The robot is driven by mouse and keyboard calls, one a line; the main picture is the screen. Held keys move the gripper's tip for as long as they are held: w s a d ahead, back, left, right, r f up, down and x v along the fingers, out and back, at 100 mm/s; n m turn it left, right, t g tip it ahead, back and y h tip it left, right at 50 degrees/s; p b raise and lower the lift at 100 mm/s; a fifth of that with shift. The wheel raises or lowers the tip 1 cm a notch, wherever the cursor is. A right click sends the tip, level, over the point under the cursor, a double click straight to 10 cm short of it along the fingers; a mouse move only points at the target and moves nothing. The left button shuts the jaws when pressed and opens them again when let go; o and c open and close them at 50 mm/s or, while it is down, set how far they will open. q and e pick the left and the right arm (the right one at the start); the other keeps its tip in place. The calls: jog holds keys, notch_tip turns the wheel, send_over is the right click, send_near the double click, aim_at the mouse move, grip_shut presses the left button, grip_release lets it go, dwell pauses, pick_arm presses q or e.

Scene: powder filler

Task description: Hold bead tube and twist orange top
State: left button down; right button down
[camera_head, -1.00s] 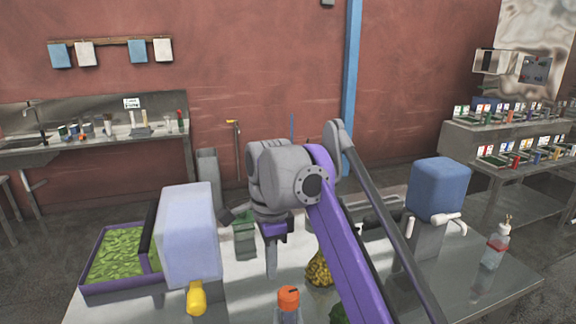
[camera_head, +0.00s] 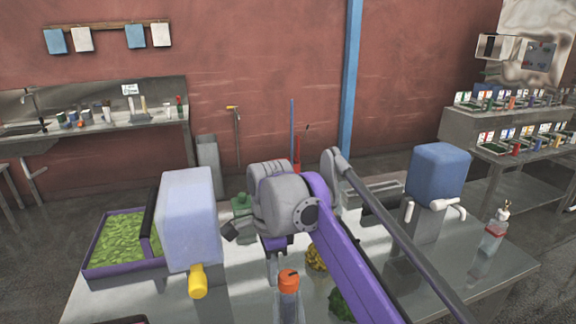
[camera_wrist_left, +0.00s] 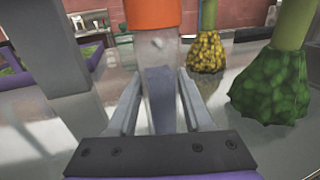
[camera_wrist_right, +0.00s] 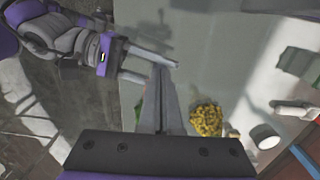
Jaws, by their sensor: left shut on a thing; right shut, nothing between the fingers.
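A clear tube (camera_head: 288,305) with an orange top (camera_head: 288,279) stands upright at the bottom centre of the head view. In the left wrist view, the tube (camera_wrist_left: 157,55) is between the fingers of my left gripper (camera_wrist_left: 158,105), which is shut on it below the orange top (camera_wrist_left: 152,14). My right gripper (camera_head: 273,272) points down just left of the orange top in the head view. Its fingers (camera_wrist_right: 163,90) are shut and empty in the right wrist view. Whether they touch the top cannot be told. My left gripper's fingers also show there (camera_wrist_right: 150,65).
A pale dispenser (camera_head: 188,225) with a yellow nozzle stands left, by a tray of green pieces (camera_head: 122,285). A blue dispenser (camera_head: 438,172) and a bottle (camera_head: 494,230) stand right. A yellow bumpy thing (camera_head: 317,257) and a green one (camera_head: 342,305) are near the tube.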

pick_arm(q)
jog(key=shift+a, duration=0.1)
pick_arm(e)
jog(key=shift+w+d, duration=0.2)
jog(key=shift+d, duration=0.4)
dwell(0.5)
jog(key=shift+w, duration=0.15)
dwell(0.5)
notch_tip(320, 180, up, 6)
jog(key=a, duration=0.1)
dwell(0.7)
